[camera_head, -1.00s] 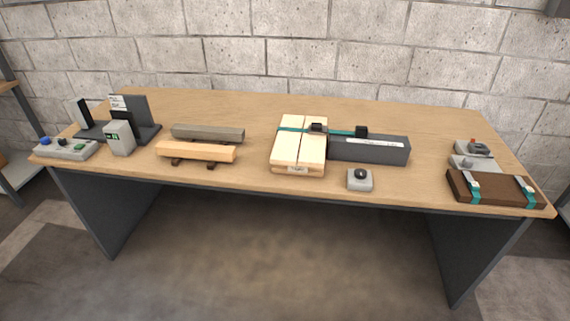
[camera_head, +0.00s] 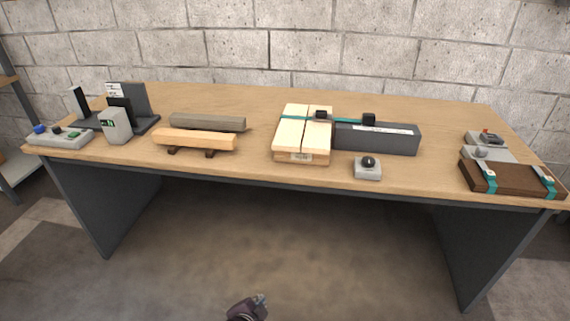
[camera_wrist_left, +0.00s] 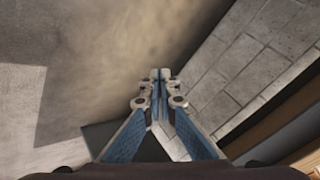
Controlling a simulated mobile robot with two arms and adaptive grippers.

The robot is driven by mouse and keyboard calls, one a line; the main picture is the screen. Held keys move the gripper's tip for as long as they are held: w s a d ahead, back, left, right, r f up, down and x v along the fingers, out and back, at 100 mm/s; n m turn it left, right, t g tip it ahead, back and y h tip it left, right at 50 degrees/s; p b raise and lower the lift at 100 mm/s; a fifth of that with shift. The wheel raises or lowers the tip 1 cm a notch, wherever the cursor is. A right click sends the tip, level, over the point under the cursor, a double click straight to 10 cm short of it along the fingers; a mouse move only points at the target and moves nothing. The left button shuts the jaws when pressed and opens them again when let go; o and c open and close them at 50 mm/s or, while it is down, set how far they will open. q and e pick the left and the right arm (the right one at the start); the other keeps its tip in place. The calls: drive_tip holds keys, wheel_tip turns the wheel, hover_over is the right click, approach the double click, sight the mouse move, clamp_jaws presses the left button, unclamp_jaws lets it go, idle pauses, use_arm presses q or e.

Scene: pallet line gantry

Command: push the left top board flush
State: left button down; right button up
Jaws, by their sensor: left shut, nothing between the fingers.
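The pallet (camera_head: 302,156) stands on the table's middle in the head view, with pale top boards side by side. The left top board (camera_head: 289,135) lies beside the right top board (camera_head: 318,136), with a thin dark gap between them. A teal strap (camera_head: 346,120) crosses the boards toward the right. I cannot tell how far the left board stands out. My left gripper (camera_head: 262,298) is low in front of the table, well away from the pallet. In the left wrist view the left gripper (camera_wrist_left: 160,75) is shut and empty. My right gripper is not in view.
A dark grey block (camera_head: 376,139) adjoins the pallet's right side. A small knob box (camera_head: 367,169) stands in front of it. Two beams (camera_head: 194,140) lie left, a brown strapped board (camera_head: 512,178) right. The table's front edge (camera_head: 250,178) lies between gripper and pallet.

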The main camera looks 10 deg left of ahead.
use_arm(q)
drive_tip(key=w+d+r+m+t+b, duration=0.1)
drive_tip(key=w+r+m+t+b, duration=0.1)
drive_tip(key=r, duration=1)
drive_tip(key=w+d+r+m+t+b, duration=0.1)
drive_tip(key=w+r+m+t+b, duration=0.1)
drive_tip(key=w+r+t, duration=0.2)
drive_tip(key=w+d+r+m+t+b, duration=0.1)
drive_tip(key=w+r, duration=0.6)
drive_tip(key=r, duration=1.3)
drive_tip(key=shift+w+m+t+b, duration=0.2)
drive_tip(key=shift+m+t+b, duration=0.3)
drive_tip(key=shift+m+t, duration=0.5)
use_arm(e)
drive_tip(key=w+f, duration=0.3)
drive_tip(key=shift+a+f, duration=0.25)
use_arm(q)
drive_tip(key=shift+w+d+r, duration=0.1)
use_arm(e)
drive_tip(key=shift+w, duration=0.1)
use_arm(q)
drive_tip(key=b, duration=0.2)
approach(287, 147)
drive_tip(key=w, duration=0.5)
drive_tip(key=shift+w, duration=1.05)
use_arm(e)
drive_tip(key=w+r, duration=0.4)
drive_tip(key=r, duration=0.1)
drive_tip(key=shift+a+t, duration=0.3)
